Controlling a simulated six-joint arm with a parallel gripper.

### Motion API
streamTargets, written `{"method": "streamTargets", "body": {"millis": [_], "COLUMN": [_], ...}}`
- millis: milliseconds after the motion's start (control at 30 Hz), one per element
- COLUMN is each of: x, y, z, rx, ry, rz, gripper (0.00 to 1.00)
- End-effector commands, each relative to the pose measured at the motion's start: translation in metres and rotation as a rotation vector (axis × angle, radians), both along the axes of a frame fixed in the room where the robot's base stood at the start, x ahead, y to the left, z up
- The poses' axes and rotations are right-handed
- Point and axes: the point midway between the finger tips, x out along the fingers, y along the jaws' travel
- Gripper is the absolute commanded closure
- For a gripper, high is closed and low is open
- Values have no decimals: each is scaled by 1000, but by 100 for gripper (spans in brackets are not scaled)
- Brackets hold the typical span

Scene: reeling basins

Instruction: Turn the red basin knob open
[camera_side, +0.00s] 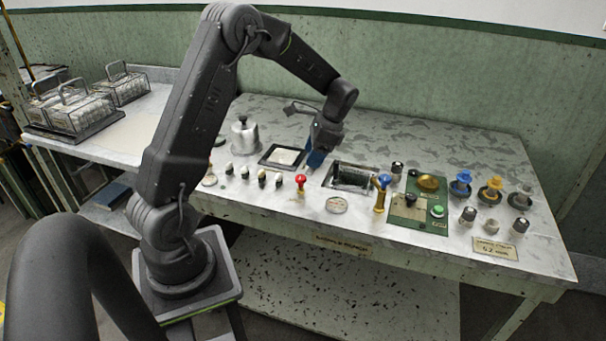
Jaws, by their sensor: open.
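A red knob (301,179) stands upright on the speckled worktop near its front edge, at the right end of a row of small knobs. My gripper (315,161) points down a little behind and to the right of the red knob, above the worktop and apart from the knob. It is open, and nothing shows between its jaws. The jaws are small and dark in this view. How far the red knob is turned cannot be told.
Dark-framed square basin (270,163) and rectangular basin (340,187) flank my gripper. A blue-topped brass valve (381,190) and green panel (412,222) stand right. Several small knobs (262,177) line the front left. Wire baskets (85,110) stand far left. The back right worktop is clear.

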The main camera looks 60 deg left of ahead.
Motion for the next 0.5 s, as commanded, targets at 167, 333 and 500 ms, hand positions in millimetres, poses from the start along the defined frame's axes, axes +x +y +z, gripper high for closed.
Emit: {"method": "streamTargets", "body": {"millis": [167,333,500], "x": [-13,-22,-25], "y": [5,9,10], "z": [-34,-56,-66], "rx": [-2,0,0], "ry": [3,0,-1], "rz": [1,1,2], "gripper": [41,41,41]}}
